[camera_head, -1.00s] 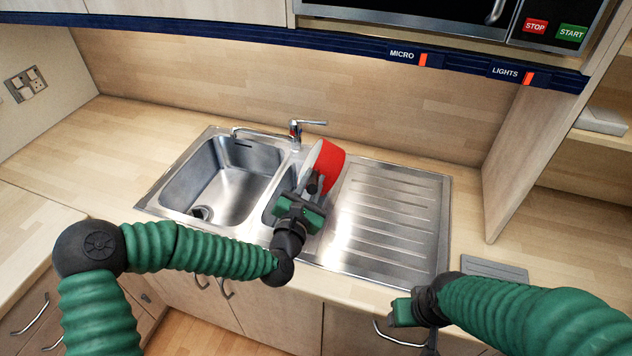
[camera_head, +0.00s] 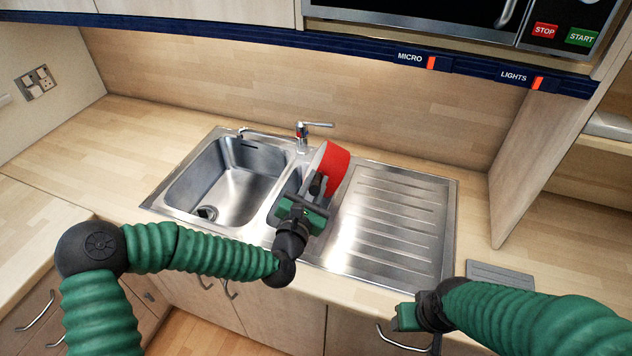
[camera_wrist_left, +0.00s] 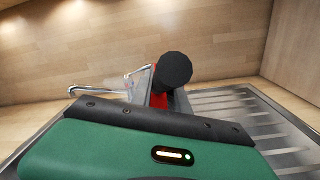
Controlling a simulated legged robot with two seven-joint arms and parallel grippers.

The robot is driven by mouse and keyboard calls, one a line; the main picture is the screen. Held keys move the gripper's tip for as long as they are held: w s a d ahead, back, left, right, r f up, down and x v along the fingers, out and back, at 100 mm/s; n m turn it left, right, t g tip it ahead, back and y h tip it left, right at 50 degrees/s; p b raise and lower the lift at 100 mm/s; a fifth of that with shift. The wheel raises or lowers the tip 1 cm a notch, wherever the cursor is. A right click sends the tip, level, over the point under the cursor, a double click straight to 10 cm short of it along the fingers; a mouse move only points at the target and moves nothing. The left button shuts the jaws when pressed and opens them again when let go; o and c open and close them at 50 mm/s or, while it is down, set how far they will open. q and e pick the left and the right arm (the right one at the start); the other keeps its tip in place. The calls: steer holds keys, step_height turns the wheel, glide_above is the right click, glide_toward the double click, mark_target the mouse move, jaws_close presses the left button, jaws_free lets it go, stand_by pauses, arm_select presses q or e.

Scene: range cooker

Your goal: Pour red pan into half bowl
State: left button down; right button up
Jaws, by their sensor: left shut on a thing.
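The red pan (camera_head: 337,170) is tipped on its side over the half bowl, with its red outside facing right and its pale inside facing left. My left gripper (camera_head: 314,190) is shut on the pan's black handle. In the left wrist view the round end of the black handle (camera_wrist_left: 173,70) stands up, with a strip of the red pan (camera_wrist_left: 159,100) below it. The half bowl (camera_head: 286,190) is the small middle basin, partly hidden by the pan and my gripper. My right gripper (camera_head: 405,318) is low at the counter's front edge, away from the pan; its fingers are not clear.
The large sink basin (camera_head: 226,180) is empty on the left. The tap (camera_head: 303,135) stands close behind the pan. The ribbed drainer (camera_head: 390,215) on the right is clear. A grey flat plate (camera_head: 500,274) lies on the counter at right. A microwave hangs above.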

arm_select(q)
steer(key=shift+a+r, duration=0.1)
steer(key=shift+a, duration=0.05)
stand_by(0.3)
steer(key=shift+w+a+n+b, duration=0.15)
steer(key=shift+a+n+b, duration=0.25)
steer(key=shift+a+n, duration=0.35)
steer(key=shift+a, duration=0.25)
stand_by(0.8)
steer(key=shift+w+a+f+n+b, duration=0.2)
steer(key=shift+a+n+b, duration=0.35)
steer(key=shift+a+n, duration=0.2)
steer(key=shift+a+f, duration=0.1)
steer(key=shift+a, duration=0.1)
stand_by(0.9)
